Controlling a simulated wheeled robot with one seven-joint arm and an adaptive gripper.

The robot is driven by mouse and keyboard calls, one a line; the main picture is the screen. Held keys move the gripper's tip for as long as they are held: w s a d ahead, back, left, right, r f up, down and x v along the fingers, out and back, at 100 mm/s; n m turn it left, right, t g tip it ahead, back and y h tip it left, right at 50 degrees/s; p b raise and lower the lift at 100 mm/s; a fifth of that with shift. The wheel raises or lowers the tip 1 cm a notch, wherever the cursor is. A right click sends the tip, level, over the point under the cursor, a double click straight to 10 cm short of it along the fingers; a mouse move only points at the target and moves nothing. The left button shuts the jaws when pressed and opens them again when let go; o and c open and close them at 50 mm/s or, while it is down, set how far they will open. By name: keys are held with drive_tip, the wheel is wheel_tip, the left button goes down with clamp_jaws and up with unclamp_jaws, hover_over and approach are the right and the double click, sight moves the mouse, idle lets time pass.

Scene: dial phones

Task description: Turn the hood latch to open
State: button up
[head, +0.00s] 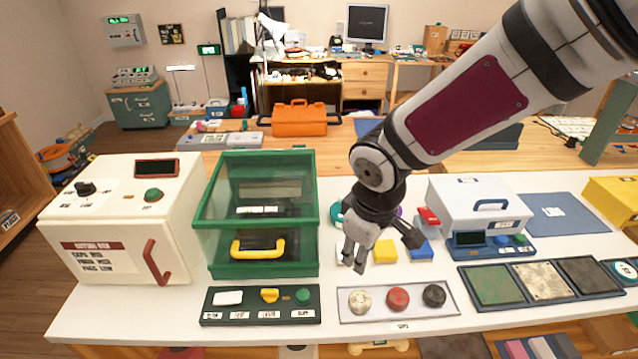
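A green-framed clear hood (209,203) stands on the white table left of centre. It looks closed, with a yellow handle (237,252) low on its front. A dark green panel (222,310) lies in front of it. The panel carries a white rocker (228,298), a yellow turning knob (269,295) and a green button (302,296). The yellow knob looks like the latch, but its label is too small to read. My gripper (386,257) is open and empty, above the table to the right of the hood and panel, apart from both.
A grey strip (372,314) with three round knobs lies below my gripper. Coloured blocks, including a yellow one (385,251), are close behind it. A cream oven-like box (130,219) stands left of the hood. A white lidded case (463,200) stands to the right.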

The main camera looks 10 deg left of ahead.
sight(271, 291)
drive_tip(key=s+a+f+n+g+y+p, duration=0.1)
drive_tip(key=a+f+n+y, duration=0.1)
drive_tip(key=a, duration=0.5)
drive_tip(key=s+a+f+n+g+y, duration=0.1)
drive_tip(key=a+y, duration=0.1)
drive_tip(key=a, duration=0.4)
drive_tip(key=b+x, duration=0.1)
drive_tip(key=x, duration=1.2)
drive_tip(key=shift+a+f, duration=0.25)
drive_tip(key=shift+f, duration=0.1)
